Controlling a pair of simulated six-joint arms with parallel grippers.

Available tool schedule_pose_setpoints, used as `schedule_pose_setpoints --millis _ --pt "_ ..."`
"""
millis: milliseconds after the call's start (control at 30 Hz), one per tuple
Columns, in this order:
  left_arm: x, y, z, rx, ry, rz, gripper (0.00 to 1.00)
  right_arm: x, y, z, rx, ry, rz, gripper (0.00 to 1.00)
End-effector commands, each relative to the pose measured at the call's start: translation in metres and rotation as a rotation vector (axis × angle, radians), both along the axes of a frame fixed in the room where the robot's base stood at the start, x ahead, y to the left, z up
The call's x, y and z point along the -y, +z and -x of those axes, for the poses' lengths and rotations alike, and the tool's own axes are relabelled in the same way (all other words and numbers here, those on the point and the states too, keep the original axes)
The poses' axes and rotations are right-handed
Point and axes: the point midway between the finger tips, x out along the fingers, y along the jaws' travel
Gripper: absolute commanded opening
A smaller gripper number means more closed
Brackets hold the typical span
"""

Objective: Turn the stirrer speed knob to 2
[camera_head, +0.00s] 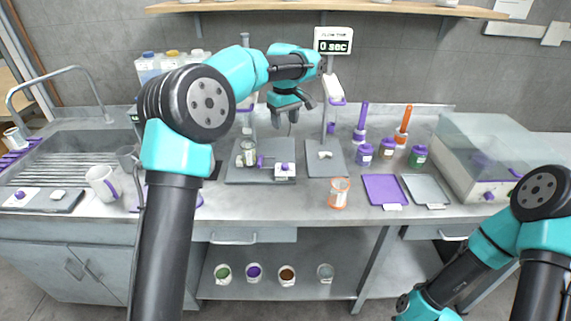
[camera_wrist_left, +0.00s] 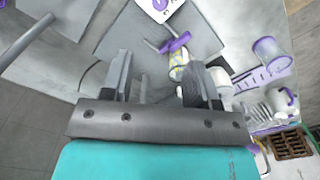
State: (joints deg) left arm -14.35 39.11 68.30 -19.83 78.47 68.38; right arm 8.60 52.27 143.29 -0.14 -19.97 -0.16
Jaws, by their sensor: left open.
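A white box (camera_head: 285,173) with a small purple knob (camera_head: 284,166) sits at the front right of a grey plate (camera_head: 240,178) on the bench; its markings are too small to read. A glass jar (camera_head: 249,152) and a purple clamp stand beside it. In the left wrist view, the white box (camera_wrist_left: 158,8) is cut off by the top edge. My left gripper (camera_head: 283,117) hangs above and behind the plate, apart from the knob. In the left wrist view, its fingers (camera_wrist_left: 160,85) are open and empty. My right arm is at the lower right, its gripper not visible.
An orange-rimmed beaker (camera_head: 339,193), a purple tray (camera_head: 383,189) and several bottles stand to the right. A display (camera_head: 333,41) reads "0 SEC".

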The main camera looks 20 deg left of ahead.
Motion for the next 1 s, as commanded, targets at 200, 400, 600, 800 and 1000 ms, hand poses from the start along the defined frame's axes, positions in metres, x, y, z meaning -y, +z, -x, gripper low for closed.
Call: schedule_pose_setpoints --millis 200,400,600,800,1000 --pt "0.000 -0.017 0.000 -0.004 0.000 0.000 0.54 0.000 0.000 0.000 0.000 0.000 0.000 0.00" --pt "0.000 -0.048 0.000 -0.004 -0.001 -0.001 0.54 0.000 0.000 0.000 0.000 0.000 0.000 0.00" --pt "-0.001 -0.082 0.000 -0.002 -0.001 -0.001 0.54 0.000 0.000 0.000 0.000 0.000 0.000 0.00" --pt "0.000 -0.116 0.001 -0.003 -0.001 0.000 0.54 0.000 0.000 0.000 0.000 0.000 0.000 0.00" --pt "0.000 -0.149 0.001 -0.004 -0.001 0.000 0.54 0.000 0.000 0.000 0.000 0.000 0.000 0.00"
